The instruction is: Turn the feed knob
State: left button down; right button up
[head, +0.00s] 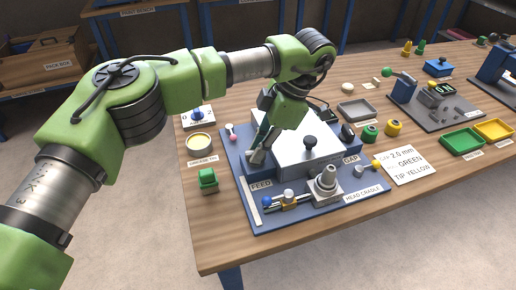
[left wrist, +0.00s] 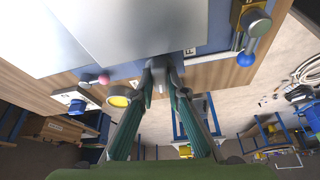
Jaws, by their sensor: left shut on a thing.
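The feed knob is mostly hidden between my fingers, on the left side of the light grey machine housing (head: 305,147), above the label FEED (head: 261,185). My left gripper (head: 257,155) reaches down to it from above. In the left wrist view the two fingers of my left gripper (left wrist: 161,76) close together at the housing's edge, shut on the knob. The knob's turn angle cannot be made out. My right gripper is not in view.
On the blue base plate (head: 231,172) are a black knob (head: 310,142), a blue-tipped lever and a HEAD CRADLE (head: 327,190). A pink-tipped lever (head: 231,130) is close behind my gripper. A green block (head: 208,179) and a yellow-topped tin (head: 199,142) stand left on the table.

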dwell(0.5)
pick_arm(q)
jog(key=c, duration=2)
grip_release()
jog(key=v, duration=1.2)
